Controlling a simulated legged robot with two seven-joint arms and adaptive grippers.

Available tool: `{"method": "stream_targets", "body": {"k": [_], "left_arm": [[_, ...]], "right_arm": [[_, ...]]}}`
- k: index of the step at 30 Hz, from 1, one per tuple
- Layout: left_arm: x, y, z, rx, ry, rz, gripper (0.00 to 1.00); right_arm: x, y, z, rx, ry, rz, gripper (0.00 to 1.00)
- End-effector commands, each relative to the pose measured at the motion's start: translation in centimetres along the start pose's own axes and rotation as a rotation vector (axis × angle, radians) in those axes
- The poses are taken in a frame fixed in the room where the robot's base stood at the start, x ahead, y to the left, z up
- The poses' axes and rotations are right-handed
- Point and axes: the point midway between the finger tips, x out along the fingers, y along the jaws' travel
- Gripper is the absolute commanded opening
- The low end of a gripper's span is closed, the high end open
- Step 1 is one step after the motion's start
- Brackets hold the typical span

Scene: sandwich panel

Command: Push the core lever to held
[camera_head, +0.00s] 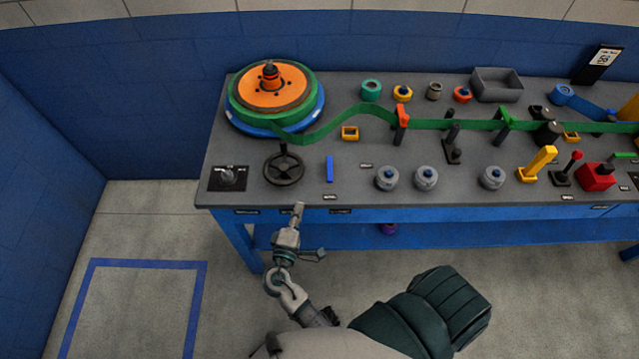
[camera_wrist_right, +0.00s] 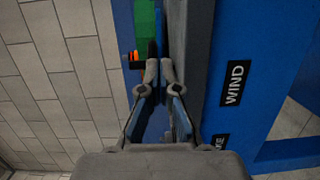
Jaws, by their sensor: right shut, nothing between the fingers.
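I cannot read which lever is labelled core. A short blue lever (camera_head: 330,169) stands on the bench's front left, right of the black handwheel (camera_head: 284,168). A yellow lever (camera_head: 540,162) and a black lever with a red knob (camera_head: 568,168) stand farther right. My right gripper (camera_head: 298,208) is shut and empty, at the bench's front edge, below and left of the blue lever and apart from it. In the wrist view its fingertips (camera_wrist_right: 160,70) are close together with nothing between them. My left gripper is not in view.
The bench top (camera_head: 235,155) also carries an orange and green reel (camera_head: 270,88), a green strip (camera_head: 460,126) running right, and several grey knobs (camera_head: 387,178). A red box (camera_head: 597,177) sits at the right. A WIND label (camera_wrist_right: 235,83) shows on the blue bench front. The floor (camera_head: 140,225) at the left is clear.

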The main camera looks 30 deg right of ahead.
Motion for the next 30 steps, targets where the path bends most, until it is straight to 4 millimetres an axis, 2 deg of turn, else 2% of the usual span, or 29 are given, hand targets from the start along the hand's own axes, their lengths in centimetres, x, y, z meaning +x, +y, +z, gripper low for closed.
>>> {"method": "stream_targets", "body": {"k": [3, 14, 17, 27, 30], "left_arm": [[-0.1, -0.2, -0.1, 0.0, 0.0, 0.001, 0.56], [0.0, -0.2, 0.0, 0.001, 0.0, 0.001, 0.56], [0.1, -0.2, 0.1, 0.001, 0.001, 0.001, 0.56], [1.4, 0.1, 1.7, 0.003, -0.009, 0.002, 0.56], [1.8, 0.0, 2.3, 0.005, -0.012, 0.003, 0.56]], "right_arm": [[-0.1, 1.0, 0.2, 0.001, -0.018, 0.024, 0.0], [0.4, 1.0, 0.1, 0.001, -0.015, 0.023, 0.0], [1.7, 1.1, 0.2, 0.002, -0.016, 0.023, 0.0], [8.8, 1.3, 0.2, 0.003, -0.014, 0.023, 0.0], [10.2, 1.2, 0.8, 0.0, -0.015, 0.022, 0.0]]}}
